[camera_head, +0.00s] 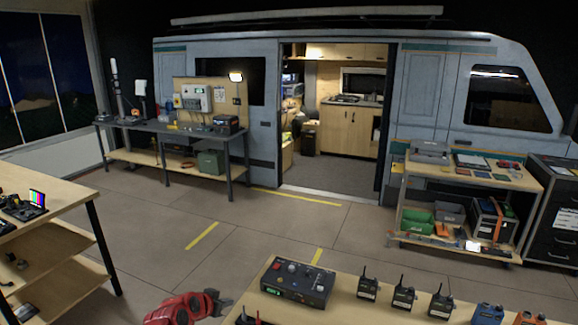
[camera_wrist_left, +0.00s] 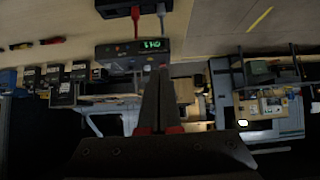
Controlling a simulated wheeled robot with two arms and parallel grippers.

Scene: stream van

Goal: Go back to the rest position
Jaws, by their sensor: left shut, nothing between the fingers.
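My left gripper (camera_head: 222,304) is at the bottom of the head view, on a red arm, just left of the near table's edge. It is empty and its fingers are closed together. In the left wrist view the shut fingers (camera_wrist_left: 161,97) point up the middle of the picture. A black control box (camera_head: 298,282) with knobs and a small green display stands on the near table, to the right of the gripper and apart from it. The box also shows in the left wrist view (camera_wrist_left: 130,54). My right gripper is in neither view.
The near table (camera_head: 345,310) carries several radios (camera_head: 403,294). A wooden shelf table (camera_head: 62,200) stands at left. A grey van (camera_head: 420,95) with an open doorway, a workbench (camera_head: 150,132) and a loaded cart (camera_head: 440,170) stand behind. The floor (camera_head: 230,235) between is clear, with yellow marks.

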